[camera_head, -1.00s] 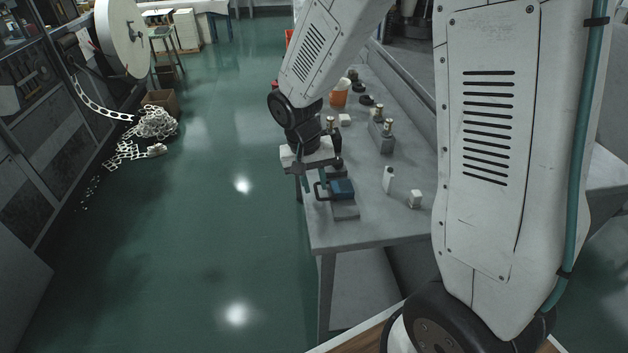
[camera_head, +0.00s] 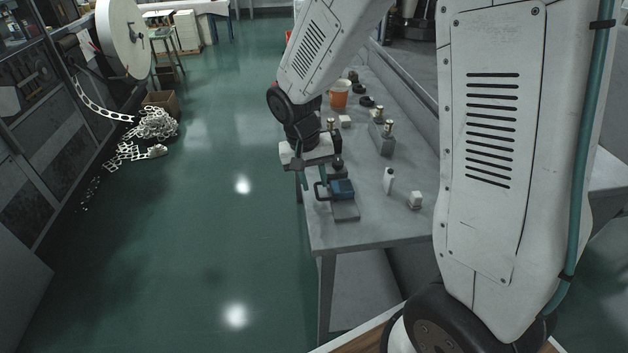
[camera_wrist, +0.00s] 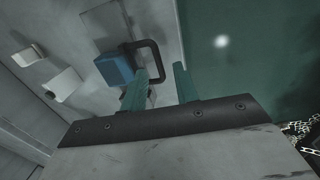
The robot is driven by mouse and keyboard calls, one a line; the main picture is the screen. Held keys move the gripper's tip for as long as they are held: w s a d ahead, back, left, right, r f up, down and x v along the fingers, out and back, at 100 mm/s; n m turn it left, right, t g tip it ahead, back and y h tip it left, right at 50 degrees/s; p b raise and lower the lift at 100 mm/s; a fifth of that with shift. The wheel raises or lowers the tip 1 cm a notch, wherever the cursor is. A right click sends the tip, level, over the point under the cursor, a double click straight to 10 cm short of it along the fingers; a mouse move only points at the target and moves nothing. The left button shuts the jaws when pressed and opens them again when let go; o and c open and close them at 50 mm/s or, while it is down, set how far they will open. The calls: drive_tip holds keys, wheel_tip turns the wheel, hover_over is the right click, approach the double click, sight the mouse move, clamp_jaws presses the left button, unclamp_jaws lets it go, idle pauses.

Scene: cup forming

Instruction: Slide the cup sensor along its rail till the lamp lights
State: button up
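A blue block with a dark loop handle (camera_head: 322,191), which looks like the cup sensor (camera_head: 342,189), sits on a grey base plate (camera_head: 346,212) at the bench's left edge. In the wrist view the blue block (camera_wrist: 115,69) and its handle (camera_wrist: 158,55) lie just beyond my fingers. My gripper (camera_head: 313,182) is above and beside the handle.
The grey bench (camera_head: 375,235) also holds a white bottle (camera_head: 388,181), a small white block (camera_head: 415,200), a grey block with metal-topped posts (camera_head: 382,140) and an orange cup (camera_head: 339,95). A raised ledge runs along its right side. Green floor (camera_head: 225,230) lies open to the left.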

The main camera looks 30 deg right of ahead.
wheel_tip(320, 180, up, 7)
drive_tip(key=a, duration=0.1)
drive_tip(key=shift+w, duration=0.2)
idle(0.4)
drive_tip(key=s+d+r+n+t+y, duration=0.1)
drive_tip(key=s+r, duration=0.4)
drive_tip(key=s, duration=0.6)
drive_tip(key=s+d+r+n+t, duration=0.1)
drive_tip(key=s+r, duration=0.5)
drive_tip(key=s, duration=0.6)
drive_tip(key=shift+s+d+r+n+y, duration=0.15)
drive_tip(key=shift+s+r+n+y, duration=0.2)
drive_tip(key=shift+n, duration=0.55)
drive_tip(key=shift+w+f, duration=0.1)
